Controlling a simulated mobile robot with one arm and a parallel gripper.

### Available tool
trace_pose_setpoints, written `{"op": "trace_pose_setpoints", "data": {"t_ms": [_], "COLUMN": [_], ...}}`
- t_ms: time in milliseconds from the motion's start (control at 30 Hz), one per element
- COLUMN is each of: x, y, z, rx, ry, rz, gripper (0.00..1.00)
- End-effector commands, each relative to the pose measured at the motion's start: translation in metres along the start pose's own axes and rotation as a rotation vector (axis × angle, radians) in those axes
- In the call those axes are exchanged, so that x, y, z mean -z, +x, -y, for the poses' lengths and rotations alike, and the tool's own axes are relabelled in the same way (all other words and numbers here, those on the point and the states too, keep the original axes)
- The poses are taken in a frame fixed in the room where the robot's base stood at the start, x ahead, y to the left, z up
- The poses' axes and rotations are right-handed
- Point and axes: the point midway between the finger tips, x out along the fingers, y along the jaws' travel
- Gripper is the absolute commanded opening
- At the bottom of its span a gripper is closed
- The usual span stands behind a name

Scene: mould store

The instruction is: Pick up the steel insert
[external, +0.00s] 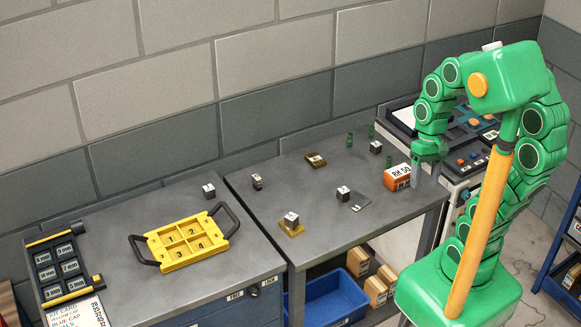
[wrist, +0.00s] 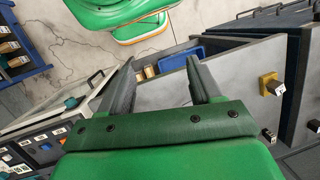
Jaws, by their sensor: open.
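Several small dark blocks with pale labelled tops stand on the grey benches, and I cannot tell for certain which piece is the steel insert. One block (external: 343,193) stands beside a flat grey plate (external: 361,202). Another block (external: 376,147) is farther back, and one (external: 291,218) sits on a yellow base (external: 290,230), which also shows in the wrist view (wrist: 267,81). My gripper (external: 426,182) is open and empty near the bench's right end, right of the orange box. In the wrist view its fingers (wrist: 160,72) are spread, with nothing held between.
The orange box (external: 397,178) is close left of my gripper. A brass-coloured piece (external: 316,159) and small green pegs (external: 350,140) are farther back. A yellow numbered tray (external: 186,240) with dark handles is on the left bench. A control cabinet (external: 470,140) stands behind my arm.

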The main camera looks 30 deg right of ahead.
Motion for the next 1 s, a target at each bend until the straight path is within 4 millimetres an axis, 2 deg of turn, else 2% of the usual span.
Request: {"op": "trace_pose_setpoints", "data": {"t_ms": [500, 767, 1000], "x": [0.071, 0.111, 0.149], "y": [0.017, 0.025, 0.033], "z": [0.044, 0.056, 0.059], "rx": [0.28, 0.42, 0.543], "ry": [0.272, 0.441, 0.613], "rz": [0.17, 0.269, 0.365], "gripper": [0.64, 0.64, 0.64]}}
